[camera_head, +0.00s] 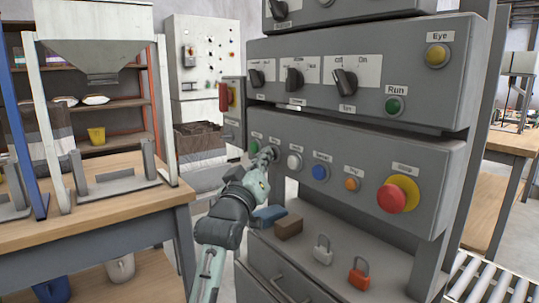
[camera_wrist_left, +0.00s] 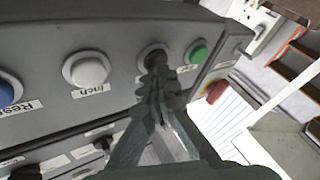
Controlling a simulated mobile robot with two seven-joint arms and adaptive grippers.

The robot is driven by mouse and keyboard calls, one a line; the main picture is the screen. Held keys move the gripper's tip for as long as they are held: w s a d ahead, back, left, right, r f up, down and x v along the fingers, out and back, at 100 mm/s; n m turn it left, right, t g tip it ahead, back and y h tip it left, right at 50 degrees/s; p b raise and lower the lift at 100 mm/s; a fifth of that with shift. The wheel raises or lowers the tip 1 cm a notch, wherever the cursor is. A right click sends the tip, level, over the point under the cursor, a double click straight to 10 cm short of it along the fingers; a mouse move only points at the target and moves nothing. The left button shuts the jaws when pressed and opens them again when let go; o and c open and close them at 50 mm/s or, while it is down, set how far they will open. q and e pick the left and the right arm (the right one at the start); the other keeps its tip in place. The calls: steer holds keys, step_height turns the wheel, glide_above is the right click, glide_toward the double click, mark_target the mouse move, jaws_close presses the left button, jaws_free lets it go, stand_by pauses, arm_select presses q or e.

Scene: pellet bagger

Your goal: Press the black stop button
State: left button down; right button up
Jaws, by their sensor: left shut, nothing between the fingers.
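The black button (camera_wrist_left: 153,49) shows in the left wrist view as a dark round cap in a grey ring, between the green button (camera_wrist_left: 198,51) and the white button (camera_wrist_left: 88,70). My left gripper (camera_wrist_left: 157,62) is shut and empty, and its fingertips overlap the lower part of the black button. Whether they touch it or press it in I cannot tell. In the head view my left gripper (camera_head: 268,155) reaches the lower panel (camera_head: 360,150) between the green and white buttons and hides most of the black one. My right gripper is in neither view.
The same panel row has a blue button (camera_head: 320,172), an orange button (camera_head: 351,184) and a big red mushroom button (camera_head: 393,197). Rotary switches sit above on the upper panel (camera_head: 300,50). Padlocks and a brown block (camera_head: 288,227) lie on the ledge below. A wooden table (camera_head: 130,200) stands left.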

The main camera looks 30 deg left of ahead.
arm_select(q)
steer(key=shift+s, duration=0.1)
steer(key=shift+s+a, duration=0.25)
steer(key=shift+s, duration=0.15)
steer(key=s, duration=0.1)
steer(key=s+a+p, duration=0.1)
steer(key=s, duration=0.1)
steer(key=s+a, duration=0.1)
steer(key=s, duration=0.1)
steer(key=shift+s+a+p, duration=0.15)
steer(key=shift+s+p, duration=0.1)
steer(key=shift+p, duration=0.15)
stand_by(0.4)
